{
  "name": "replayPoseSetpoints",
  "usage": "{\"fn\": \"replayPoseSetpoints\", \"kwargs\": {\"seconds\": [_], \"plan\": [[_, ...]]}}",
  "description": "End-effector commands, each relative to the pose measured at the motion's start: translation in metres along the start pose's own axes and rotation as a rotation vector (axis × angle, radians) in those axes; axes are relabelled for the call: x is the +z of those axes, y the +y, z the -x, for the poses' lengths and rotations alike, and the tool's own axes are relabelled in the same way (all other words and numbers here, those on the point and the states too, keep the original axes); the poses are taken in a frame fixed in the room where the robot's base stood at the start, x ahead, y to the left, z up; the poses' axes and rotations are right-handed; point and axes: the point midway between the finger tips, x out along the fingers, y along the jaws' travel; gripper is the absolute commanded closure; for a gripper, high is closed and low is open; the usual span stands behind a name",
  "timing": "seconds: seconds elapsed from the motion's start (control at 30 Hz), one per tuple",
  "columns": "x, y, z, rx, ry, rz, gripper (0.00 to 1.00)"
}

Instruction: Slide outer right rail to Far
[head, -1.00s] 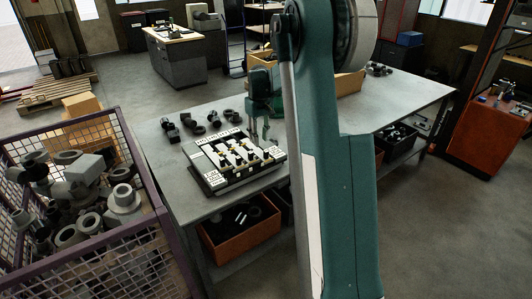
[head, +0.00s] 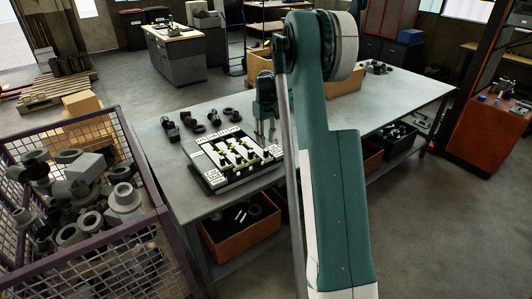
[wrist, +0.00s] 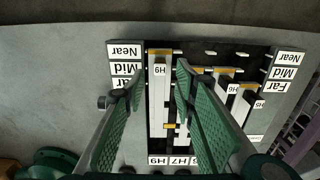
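The board of rails (head: 215,178) lies on the grey table, with several white rails and black and yellow parts. In the wrist view the board (wrist: 222,52) appears upside down, with Near, Mid and Far labels at both sides. The rail marked H9 (wrist: 159,95) is the leftmost there, a long white bar beside the Near, Mid and Far column. My gripper (wrist: 160,76) is open, its green fingers on either side of the H9 rail. I cannot tell whether they touch it. In the head view my gripper (head: 266,138) is at the board's right end.
Several dark round parts (head: 198,128) stand on the table behind the board. Orange bins (head: 240,225) sit below. A purple mesh crate (head: 128,150) full of metal parts stands at the left. The table's far right (head: 410,90) is mostly clear.

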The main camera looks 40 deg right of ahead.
Motion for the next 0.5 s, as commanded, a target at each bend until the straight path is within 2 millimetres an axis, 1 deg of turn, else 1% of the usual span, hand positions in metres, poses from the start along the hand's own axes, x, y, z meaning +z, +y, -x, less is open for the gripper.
{"fn": "replayPoseSetpoints", "kwargs": {"seconds": [0.17, 0.5], "plan": [[0.000, 0.000, -0.011, 0.000, 0.000, 0.000, 0.72], [0.000, 0.000, -0.051, 0.000, 0.000, 0.000, 0.72]]}}
